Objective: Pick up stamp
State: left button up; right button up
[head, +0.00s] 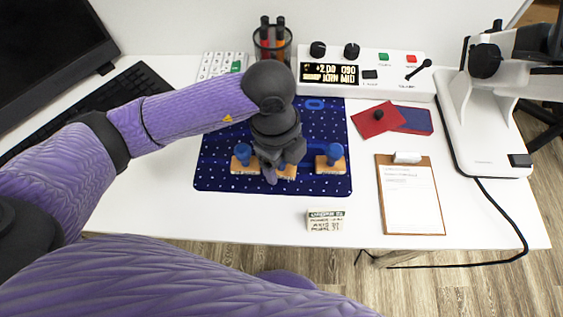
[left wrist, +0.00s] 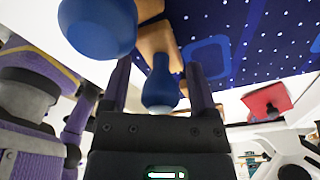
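Stamps with blue knobs and wooden bases stand in a row on the blue mat (head: 215,180): a left stamp (head: 243,156), a middle stamp (head: 288,172) and a right stamp (head: 330,158). In the head view my left gripper (head: 271,174) is over the middle stamp and hides most of it. In the left wrist view my left gripper (left wrist: 158,68) is open, its fingers on either side of the middle stamp's blue knob (left wrist: 161,86), with gaps showing. Another blue knob (left wrist: 98,25) is close beside the left finger. My right gripper is not in view.
A white control box (head: 395,78) and pen cup (head: 272,45) stand behind the mat. A red pad (head: 370,122), a clipboard (head: 408,200) and a white microscope-like device (head: 480,120) are at right. A small printed block (head: 325,221) sits near the table's front edge.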

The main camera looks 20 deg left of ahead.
pick_arm(q)
grip_shut()
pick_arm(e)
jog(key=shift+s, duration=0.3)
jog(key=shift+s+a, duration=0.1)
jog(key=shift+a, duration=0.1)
pick_arm(q)
notch_tip(320, 180, up, 10)
jog(key=p, duration=0.4)
jog(key=shift+f+p, duration=0.25)
jog(key=shift+p, duration=0.05)
jog(key=shift+r, duration=0.3)
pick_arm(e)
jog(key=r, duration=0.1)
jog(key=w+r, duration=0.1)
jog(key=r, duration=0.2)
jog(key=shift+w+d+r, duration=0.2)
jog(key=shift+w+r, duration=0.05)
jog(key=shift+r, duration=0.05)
